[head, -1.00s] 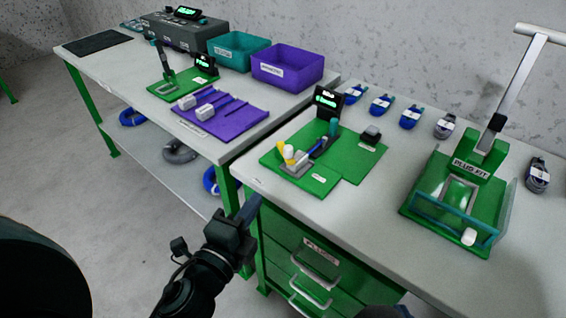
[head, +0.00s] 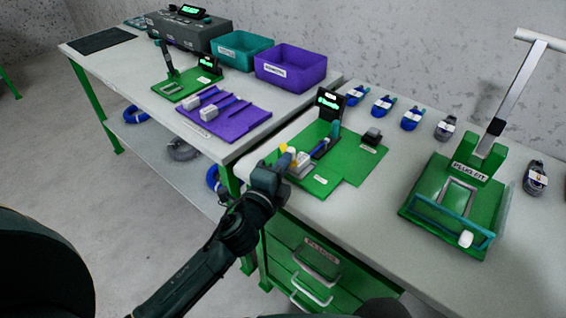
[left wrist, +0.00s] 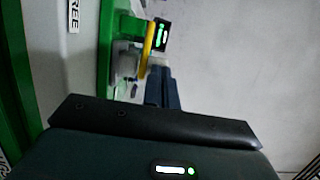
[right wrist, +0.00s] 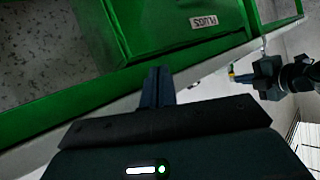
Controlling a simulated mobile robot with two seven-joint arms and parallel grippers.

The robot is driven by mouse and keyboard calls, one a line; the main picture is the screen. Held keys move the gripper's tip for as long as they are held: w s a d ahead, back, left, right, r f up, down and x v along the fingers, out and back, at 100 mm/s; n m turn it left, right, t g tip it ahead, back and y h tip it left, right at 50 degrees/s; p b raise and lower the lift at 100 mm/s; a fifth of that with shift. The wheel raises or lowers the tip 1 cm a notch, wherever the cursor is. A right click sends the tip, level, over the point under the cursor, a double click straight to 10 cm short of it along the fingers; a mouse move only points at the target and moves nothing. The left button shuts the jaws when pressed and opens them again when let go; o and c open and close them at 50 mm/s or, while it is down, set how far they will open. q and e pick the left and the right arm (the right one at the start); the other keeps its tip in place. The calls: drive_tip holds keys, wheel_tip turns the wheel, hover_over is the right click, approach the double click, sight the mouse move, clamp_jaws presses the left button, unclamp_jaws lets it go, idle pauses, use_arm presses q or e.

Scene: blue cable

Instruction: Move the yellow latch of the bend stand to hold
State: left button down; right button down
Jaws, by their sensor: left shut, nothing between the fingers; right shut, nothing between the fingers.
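The bend stand is a green board (head: 352,164) with a small lit screen, on the near bench. Its yellow latch (head: 283,148) is at the left end, beside a grey block; it also shows as an upright yellow bar in the left wrist view (left wrist: 149,40). My left gripper (head: 272,172) is shut and empty at the bench's front edge, just in front of the latch, partly covering the stand's near corner. Whether it touches the latch I cannot tell. My right gripper (right wrist: 157,82) is shut and empty, low by the green drawers.
A plug kit (head: 410,205) with a tall lever stands on the right. Several coiled cables lie along the wall. A purple bin (head: 290,72) and a purple board (head: 235,122) are on the far bench. The drawer cabinet (head: 320,258) is below.

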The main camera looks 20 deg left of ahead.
use_arm(q)
drive_tip(key=shift+w+d, duration=0.15)
drive_tip(key=shift+d, duration=0.3)
idle(0.4)
drive_tip(key=shift+w+d, duration=0.25)
drive_tip(key=shift+d, duration=0.25)
drive_tip(key=shift+w+d, duration=0.75)
drive_tip(key=shift+d, duration=0.15)
drive_tip(key=shift+w, duration=0.1)
